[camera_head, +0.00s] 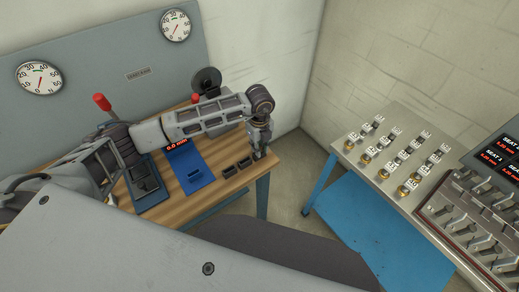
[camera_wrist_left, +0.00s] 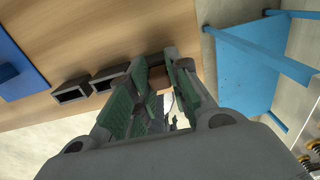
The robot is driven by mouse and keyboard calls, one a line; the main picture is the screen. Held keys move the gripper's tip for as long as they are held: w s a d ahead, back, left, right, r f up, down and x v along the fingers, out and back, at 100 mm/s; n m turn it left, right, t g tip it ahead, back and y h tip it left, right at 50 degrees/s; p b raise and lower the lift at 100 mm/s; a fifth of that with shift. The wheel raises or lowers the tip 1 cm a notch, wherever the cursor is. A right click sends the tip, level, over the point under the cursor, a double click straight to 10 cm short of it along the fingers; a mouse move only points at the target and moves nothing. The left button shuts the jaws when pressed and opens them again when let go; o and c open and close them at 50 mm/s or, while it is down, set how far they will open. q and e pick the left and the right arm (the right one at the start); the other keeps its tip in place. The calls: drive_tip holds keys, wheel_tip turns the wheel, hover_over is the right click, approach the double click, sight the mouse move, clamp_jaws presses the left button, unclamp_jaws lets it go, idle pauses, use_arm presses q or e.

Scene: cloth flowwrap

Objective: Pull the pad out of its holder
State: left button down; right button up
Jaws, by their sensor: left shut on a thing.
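My left gripper (camera_head: 259,150) points down at the right end of the wooden table. In the left wrist view its green-lined fingers (camera_wrist_left: 162,72) are shut on a small brown pad (camera_wrist_left: 157,77), of which only a part shows between them. The pad is at the end of a row of small dark open-topped holders, near the table edge. Two empty-looking holders (camera_head: 229,171) (camera_head: 245,162) stand beside the gripper; the left wrist view shows them too (camera_wrist_left: 72,91) (camera_wrist_left: 106,79). The pad's own holder is mostly hidden by the fingers, so I cannot tell how deep the pad sits. My right gripper is not in view.
A blue plate (camera_head: 198,178) lies on the table (camera_head: 225,189) left of the holders, by a red display (camera_head: 177,144). A red-knobbed lever (camera_head: 102,102) stands further left. A metal bench (camera_head: 385,125) with brass fittings stands to the right, across a floor gap.

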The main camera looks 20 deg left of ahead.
use_arm(q)
drive_tip(key=shift+r, duration=0.2)
drive_tip(key=shift+r+p, duration=0.75)
drive_tip(key=shift+r, duration=0.4)
drive_tip(key=shift+r+p, duration=1.1)
drive_tip(key=shift+r, duration=0.75)
drive_tip(key=shift+r, duration=0.1)
